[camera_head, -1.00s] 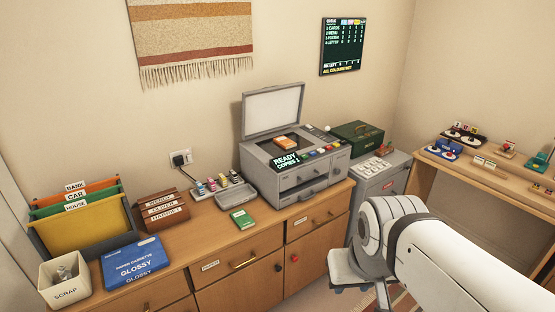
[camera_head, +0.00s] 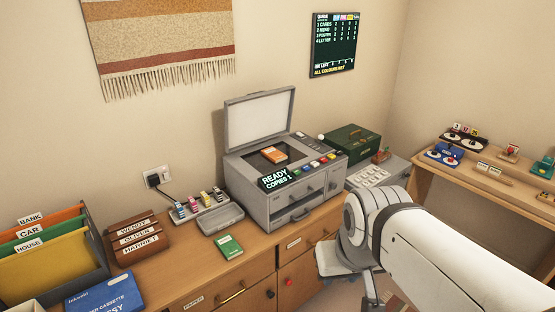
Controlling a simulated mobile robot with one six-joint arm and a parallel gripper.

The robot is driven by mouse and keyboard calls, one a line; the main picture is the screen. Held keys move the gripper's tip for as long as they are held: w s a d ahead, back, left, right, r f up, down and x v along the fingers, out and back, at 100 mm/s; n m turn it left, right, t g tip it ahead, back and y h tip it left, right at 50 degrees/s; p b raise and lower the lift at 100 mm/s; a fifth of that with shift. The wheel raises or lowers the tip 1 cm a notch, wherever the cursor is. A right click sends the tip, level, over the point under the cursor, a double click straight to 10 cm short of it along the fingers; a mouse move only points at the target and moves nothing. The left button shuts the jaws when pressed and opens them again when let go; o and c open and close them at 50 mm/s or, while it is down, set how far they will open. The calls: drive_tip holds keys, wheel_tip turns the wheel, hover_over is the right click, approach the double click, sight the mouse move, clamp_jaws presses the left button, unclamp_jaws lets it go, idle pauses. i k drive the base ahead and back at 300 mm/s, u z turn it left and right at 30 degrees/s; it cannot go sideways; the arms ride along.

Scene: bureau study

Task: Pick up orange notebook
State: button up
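The orange notebook (camera_head: 273,154) lies on the dark glass of the grey copier (camera_head: 240,168), whose lid (camera_head: 259,118) stands raised behind it. The copier sits on the wooden cabinet. My arm reaches in from the lower right, in front of the grey drawer unit. No gripper fingers show; the end of my arm is hidden or out of view, so I cannot see its state. Nothing touches the notebook.
A green notebook (camera_head: 229,246) and a grey tray (camera_head: 220,219) lie left of the copier, with ink bottles (camera_head: 200,203) behind. A green box (camera_head: 351,142) stands right of it. Folders (camera_head: 50,258) and a blue paper box (camera_head: 107,297) crowd the left.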

sight(272, 154)
drive_tip(key=i, duration=0.9)
drive_tip(key=u, duration=0.05)
